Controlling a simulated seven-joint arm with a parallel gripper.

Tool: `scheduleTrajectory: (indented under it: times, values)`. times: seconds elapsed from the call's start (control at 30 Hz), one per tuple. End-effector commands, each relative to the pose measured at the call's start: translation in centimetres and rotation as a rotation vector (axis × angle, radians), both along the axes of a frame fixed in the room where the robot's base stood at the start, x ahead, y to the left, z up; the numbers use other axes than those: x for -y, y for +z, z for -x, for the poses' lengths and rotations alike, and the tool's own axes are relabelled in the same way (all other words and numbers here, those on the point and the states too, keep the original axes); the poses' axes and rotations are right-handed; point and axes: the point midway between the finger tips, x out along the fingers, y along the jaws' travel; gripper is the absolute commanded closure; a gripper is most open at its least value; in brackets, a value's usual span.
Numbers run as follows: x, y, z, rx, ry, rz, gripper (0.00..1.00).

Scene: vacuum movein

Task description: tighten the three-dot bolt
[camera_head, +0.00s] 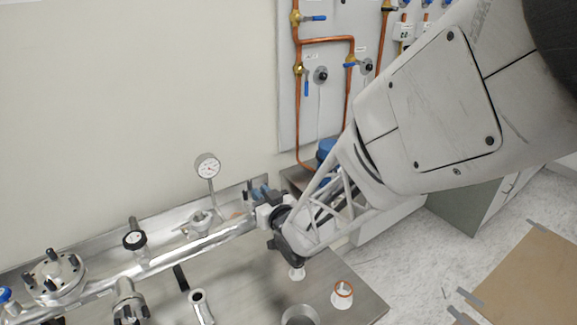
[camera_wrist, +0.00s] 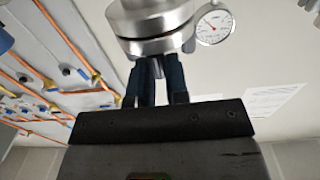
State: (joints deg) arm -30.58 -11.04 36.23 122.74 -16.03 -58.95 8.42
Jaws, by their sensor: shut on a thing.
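My gripper (camera_head: 262,193) is at the right end of the long silver pipe (camera_head: 180,252) in the head view, with its dark blue fingers against the pipe's end fitting. In the wrist view my gripper (camera_wrist: 160,72) reaches up to the underside of a round metal flange (camera_wrist: 150,22). The fingers are shut on a bolt at this flange, mostly hidden between fingers and flange. No dot marks can be made out, so I cannot tell by sight whether it is the three-dot bolt.
A dial gauge (camera_head: 207,167) stands on a thin stem behind the pipe. A black-topped fitting (camera_head: 134,240) and a flange with several dark bolts (camera_head: 55,274) lie farther left. Pipe openings (camera_head: 200,306) and an orange-rimmed white cup (camera_head: 343,293) stand in front. Copper piping (camera_head: 325,41) is on the wall panel.

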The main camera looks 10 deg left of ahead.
Motion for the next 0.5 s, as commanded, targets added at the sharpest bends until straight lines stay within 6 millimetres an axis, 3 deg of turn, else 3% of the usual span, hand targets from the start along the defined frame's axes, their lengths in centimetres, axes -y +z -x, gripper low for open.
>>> scheduleTrajectory:
  times: [0.5]
  values:
    - [-0.21,0.05,0.12,0.001,-0.133,-0.003,1.00]
